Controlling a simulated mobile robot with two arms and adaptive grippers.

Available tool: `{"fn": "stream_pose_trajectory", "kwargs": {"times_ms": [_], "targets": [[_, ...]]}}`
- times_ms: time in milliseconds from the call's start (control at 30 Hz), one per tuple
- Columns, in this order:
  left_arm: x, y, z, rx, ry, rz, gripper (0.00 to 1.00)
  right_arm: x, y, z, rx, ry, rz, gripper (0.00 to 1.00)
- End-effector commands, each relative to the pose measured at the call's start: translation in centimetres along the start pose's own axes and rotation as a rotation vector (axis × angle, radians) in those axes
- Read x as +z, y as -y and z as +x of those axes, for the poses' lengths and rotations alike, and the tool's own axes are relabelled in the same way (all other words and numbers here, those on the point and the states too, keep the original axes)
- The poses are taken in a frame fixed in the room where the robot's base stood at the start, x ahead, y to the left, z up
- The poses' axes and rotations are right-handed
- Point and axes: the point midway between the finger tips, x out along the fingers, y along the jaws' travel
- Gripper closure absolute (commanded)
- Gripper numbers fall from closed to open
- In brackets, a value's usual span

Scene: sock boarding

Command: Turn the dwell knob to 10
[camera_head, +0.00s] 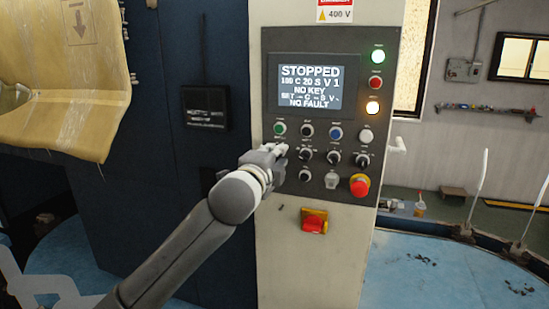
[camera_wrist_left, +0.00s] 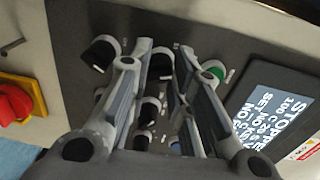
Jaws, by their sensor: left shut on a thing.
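The control panel (camera_head: 322,112) on the cabinet has a lit screen (camera_head: 311,84) reading STOPPED, NO KEY and NO FAULT, with 20 S in its second line. My left gripper (camera_head: 280,150) is at the left end of the panel's knob row and covers the knob there. The left wrist view shows this black knob (camera_wrist_left: 160,65) with a pale mark between the fingertips (camera_wrist_left: 158,62), which are shut on it. More black knobs (camera_head: 333,158) sit to its right. The small labels are too blurred to read, so I cannot tell which says dwell. My right gripper is out of view.
A green button (camera_head: 280,128) sits just above the gripper. A red emergency button (camera_head: 359,186) is at the panel's lower right. A red switch on a yellow plate (camera_head: 314,221) is below. A tan sheet (camera_head: 62,85) hangs at the left.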

Motion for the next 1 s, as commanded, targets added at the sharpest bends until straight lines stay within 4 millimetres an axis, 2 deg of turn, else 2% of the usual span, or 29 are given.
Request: {"fn": "stream_pose_trajectory", "kwargs": {"times_ms": [600, 1000], "targets": [[0.17, 0.09, 0.0, 0.002, -0.022, -0.556, 1.0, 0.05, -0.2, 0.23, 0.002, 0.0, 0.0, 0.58], [0.19, 0.03, 0.01, 0.005, -0.031, -0.753, 1.0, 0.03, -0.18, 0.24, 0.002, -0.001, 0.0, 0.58]]}}
